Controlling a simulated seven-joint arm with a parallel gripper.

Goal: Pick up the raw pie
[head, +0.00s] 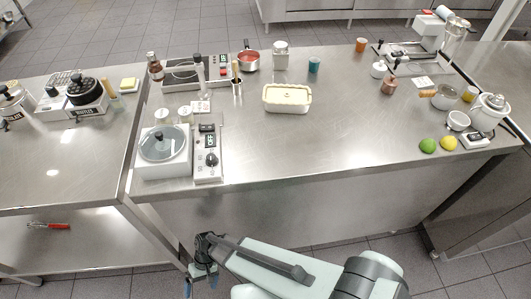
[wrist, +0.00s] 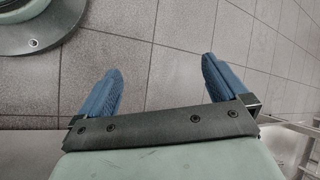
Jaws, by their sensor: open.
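The raw pie (head: 287,97) appears to be the pale rectangular dish with a cream-coloured top near the middle of the steel table in the head view. My gripper (head: 202,280) is low in front of the table, below its top and well apart from the pie. In the wrist view my gripper (wrist: 160,92) has its two blue fingers spread wide with only floor tiles between them. It is open and empty. The pie is not in the wrist view.
A water-bath appliance with a round glass lid (head: 163,147) stands at the table's front left. A lime (head: 428,145) and a lemon (head: 448,143) lie at the front right. A teal cup (head: 314,65) stands behind the pie. The table before the pie is clear.

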